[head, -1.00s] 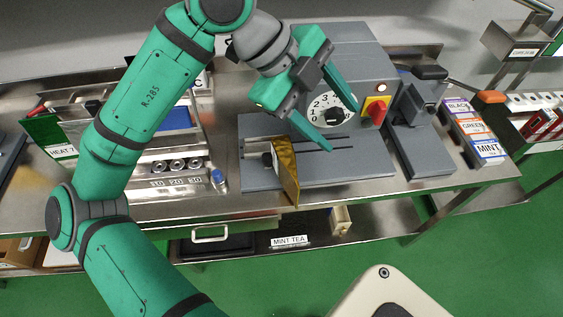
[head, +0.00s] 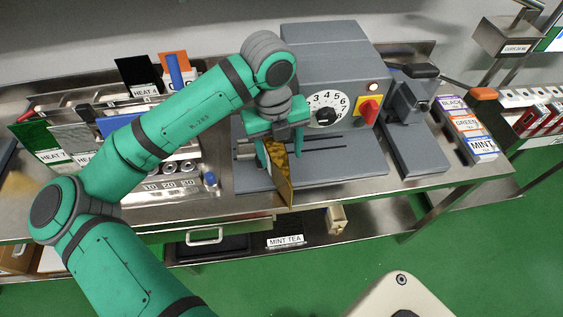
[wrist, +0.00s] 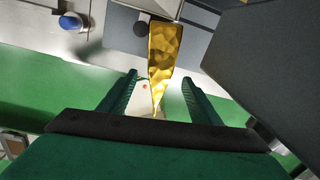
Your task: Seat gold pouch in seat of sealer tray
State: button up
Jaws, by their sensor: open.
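The gold pouch (head: 280,168) stands upright and edge-on at the front left of the grey sealer tray (head: 345,168), its lower end overlapping the tray's front edge. Whether its base sits in the seat is hidden. My gripper (head: 280,155) is above and around the pouch, pointing down, open. In the wrist view the pouch (wrist: 164,55) shows between the two green fingers of my gripper (wrist: 162,80), with gaps on both sides. The sealer's dial (head: 327,110) and red knob (head: 369,110) are behind and to the right.
A steel rack with heat cards (head: 145,85) stands left of the sealer, with a blue-capped part (head: 210,179) near it. A grey press (head: 412,125) and a labelled tea box rack (head: 467,125) stand to the right. The tray's front right is clear.

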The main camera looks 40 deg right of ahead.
aim_at(281, 160)
notch_tip(281, 160, down, 4)
jog(key=shift+d+r, duration=0.1)
jog(key=shift+r, duration=0.05)
jog(key=shift+w+f, duration=0.1)
jog(key=shift+f, duration=2.55)
jog(key=shift+c, duration=0.5)
jog(key=c, duration=1.2)
jog(key=shift+r, duration=0.1)
